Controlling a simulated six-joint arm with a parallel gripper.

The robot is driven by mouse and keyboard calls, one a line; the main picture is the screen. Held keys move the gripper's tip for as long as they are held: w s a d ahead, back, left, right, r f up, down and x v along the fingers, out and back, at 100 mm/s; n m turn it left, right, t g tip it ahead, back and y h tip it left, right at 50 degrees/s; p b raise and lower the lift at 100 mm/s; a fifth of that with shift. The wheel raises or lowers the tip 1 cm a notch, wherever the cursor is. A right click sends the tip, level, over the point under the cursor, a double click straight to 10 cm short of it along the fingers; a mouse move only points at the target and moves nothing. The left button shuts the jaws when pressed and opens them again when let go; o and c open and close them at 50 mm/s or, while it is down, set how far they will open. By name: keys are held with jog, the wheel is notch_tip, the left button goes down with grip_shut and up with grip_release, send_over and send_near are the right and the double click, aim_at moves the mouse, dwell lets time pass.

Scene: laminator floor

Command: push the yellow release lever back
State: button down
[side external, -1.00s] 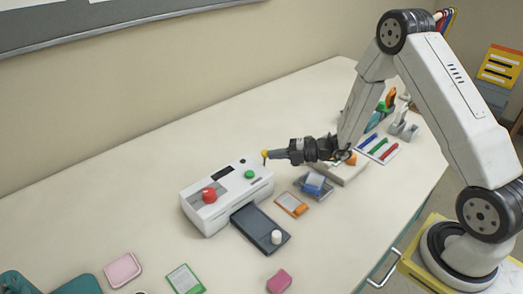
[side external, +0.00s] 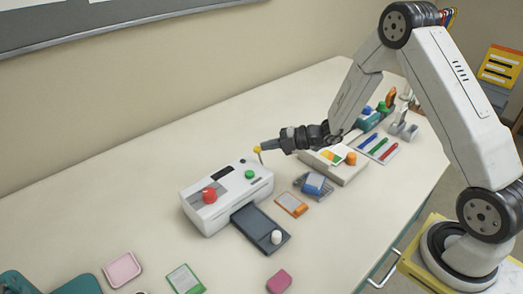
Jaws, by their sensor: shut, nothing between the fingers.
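The white laminator (side external: 222,205) stands on the table with a red knob (side external: 209,195) and a green button (side external: 250,174) on top. The yellow release lever (side external: 257,149) rises from its far right end, its thin stem leaning to the left. My gripper (side external: 263,146) is shut and empty, level with the lever's yellow tip, at its right. The fingertips appear to touch the tip, but the view is too small to be sure.
A dark tray (side external: 248,220) with a white cylinder (side external: 276,237) juts from the laminator's front. An orange card (side external: 291,205), a blue item on a grey holder (side external: 314,184) and a light box (side external: 345,173) lie to the right. The table behind the laminator is clear.

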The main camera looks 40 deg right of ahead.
jog(key=shift+r, duration=0.4)
jog(key=shift+r, duration=0.1)
jog(key=shift+s+r, duration=0.1)
jog(key=s+d+r, duration=0.5)
jog(key=s+r, duration=0.3)
jog(key=shift+d, duration=0.4)
dwell(0.4)
jog(key=shift+s, duration=0.1)
